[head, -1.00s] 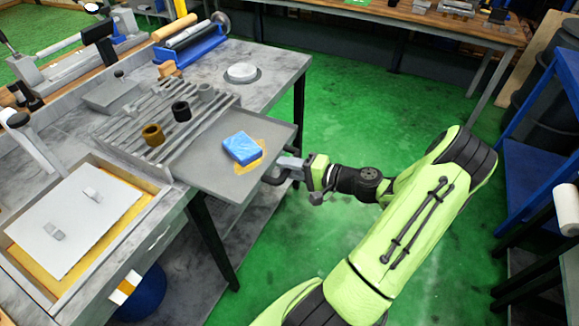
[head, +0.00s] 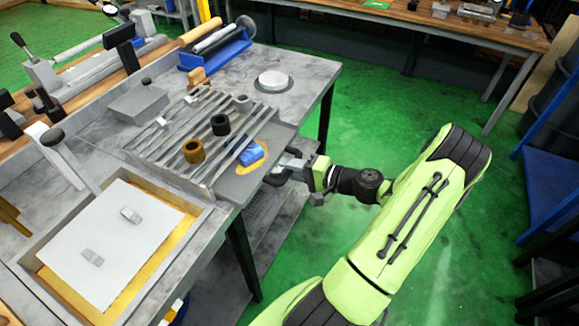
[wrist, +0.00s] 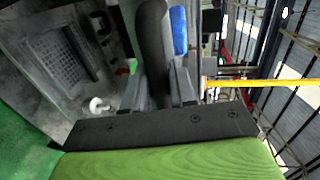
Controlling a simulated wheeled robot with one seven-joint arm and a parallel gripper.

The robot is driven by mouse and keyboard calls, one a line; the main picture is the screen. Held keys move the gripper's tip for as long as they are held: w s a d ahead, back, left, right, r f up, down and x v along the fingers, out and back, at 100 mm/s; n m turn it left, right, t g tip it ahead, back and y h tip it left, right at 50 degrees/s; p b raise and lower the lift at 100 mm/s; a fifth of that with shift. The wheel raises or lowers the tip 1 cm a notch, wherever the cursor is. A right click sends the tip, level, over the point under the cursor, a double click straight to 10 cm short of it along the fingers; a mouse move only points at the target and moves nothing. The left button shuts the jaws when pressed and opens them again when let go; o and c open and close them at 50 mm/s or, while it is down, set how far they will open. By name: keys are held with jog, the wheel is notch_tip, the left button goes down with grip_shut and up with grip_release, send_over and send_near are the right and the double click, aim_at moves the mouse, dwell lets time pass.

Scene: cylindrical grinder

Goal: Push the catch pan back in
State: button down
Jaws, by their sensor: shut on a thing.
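The catch pan (head: 232,190) is a flat grey tray under the slatted grate at the right edge of the grey bench. My gripper (head: 291,164) is at the pan's outer right edge, shut on the dark pan handle (head: 272,179). In the wrist view the fingers (wrist: 160,90) close around the dark handle bar (wrist: 152,45), and the blue block (wrist: 179,30) shows beyond it.
A shallow box with a white sheet (head: 110,240) is at the front left. Green floor is clear right of the bench.

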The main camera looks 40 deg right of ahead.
jog(key=shift+s+d, duration=0.1)
jog(key=shift+s, duration=0.1)
jog(key=c, duration=1.1)
grip_release()
jog(key=shift+w, duration=0.15)
jog(key=p+v, duration=0.2)
jog(key=v, duration=1.4)
